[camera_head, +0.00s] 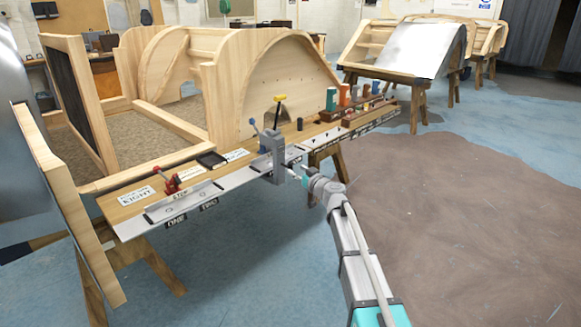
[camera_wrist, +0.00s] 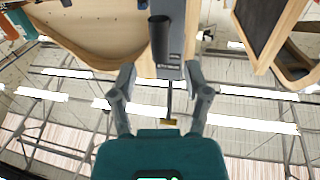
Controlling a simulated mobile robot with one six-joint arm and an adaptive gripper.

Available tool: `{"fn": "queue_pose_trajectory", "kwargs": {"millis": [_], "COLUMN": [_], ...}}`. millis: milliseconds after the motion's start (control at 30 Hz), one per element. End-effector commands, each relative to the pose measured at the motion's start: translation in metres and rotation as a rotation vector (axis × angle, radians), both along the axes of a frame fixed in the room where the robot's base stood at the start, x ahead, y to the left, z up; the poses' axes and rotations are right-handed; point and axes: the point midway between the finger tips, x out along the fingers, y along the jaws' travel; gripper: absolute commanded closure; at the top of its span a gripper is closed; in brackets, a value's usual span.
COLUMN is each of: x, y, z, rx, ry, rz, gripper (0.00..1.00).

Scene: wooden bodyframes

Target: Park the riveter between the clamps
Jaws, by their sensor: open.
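What looks like the riveter, an upright grey body (camera_head: 272,152) with a yellow-tipped lever (camera_head: 280,98), stands at the front edge of the bench. The wrist view shows the grey body (camera_wrist: 175,45) from close up, upside down, with a dark cylinder on its face. My gripper (camera_head: 303,178) is open in front of it. In the wrist view the two fingertips (camera_wrist: 160,73) are spread, with the body seen between or just beyond them; I cannot tell contact. A red clamp (camera_head: 171,182) sits at the left of the bench. A blue-handled one (camera_head: 254,124) shows behind the grey body, partly hidden.
The bench board (camera_head: 130,203) carries labels such as ONE, TWO, STOP and EIGHT. A black tray (camera_head: 211,160) lies between the red clamp and the grey body. A wooden rack (camera_head: 368,112) with coloured items stands right. A wooden bodyframe (camera_head: 215,95) rises behind. Floor in front is clear.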

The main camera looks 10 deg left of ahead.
Motion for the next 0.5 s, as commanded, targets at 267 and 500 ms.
{"fn": "queue_pose_trajectory", "kwargs": {"millis": [267, 500], "x": [0.029, 0.036], "y": [0.024, 0.031], "z": [0.000, 0.000], "rx": [0.000, 0.000], "ry": [0.000, 0.000], "rz": [0.000, 0.000], "gripper": [0.38, 0.38]}}
